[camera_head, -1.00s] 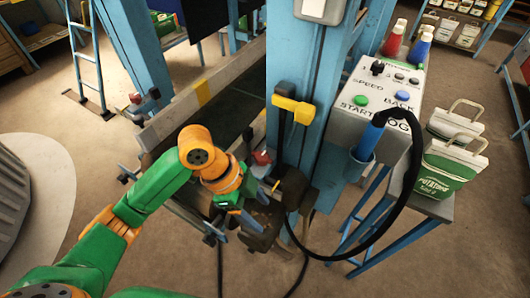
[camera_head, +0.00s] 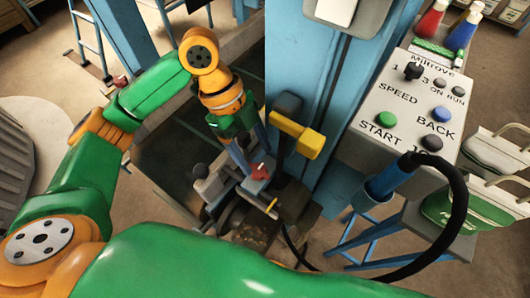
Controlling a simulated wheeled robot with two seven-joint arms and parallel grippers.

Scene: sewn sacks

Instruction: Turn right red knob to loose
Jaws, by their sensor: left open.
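The right red knob (camera_head: 261,171) sits on the machine's metal bracket, low at the left of the blue post. My left gripper (camera_head: 249,157) points down just above it. Its fingers are open, one on the left and one on the right, with the tips close to the knob. I cannot tell whether they touch it. Another small red knob (camera_head: 120,82) shows farther left on the machine. My right gripper is not in view.
A yellow handle (camera_head: 298,134) juts from the blue post (camera_head: 345,95) just right of the gripper. A control panel (camera_head: 405,105) with buttons stands at the right, with a black cable looping below. Green-and-white sacks (camera_head: 465,212) lie beside it.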

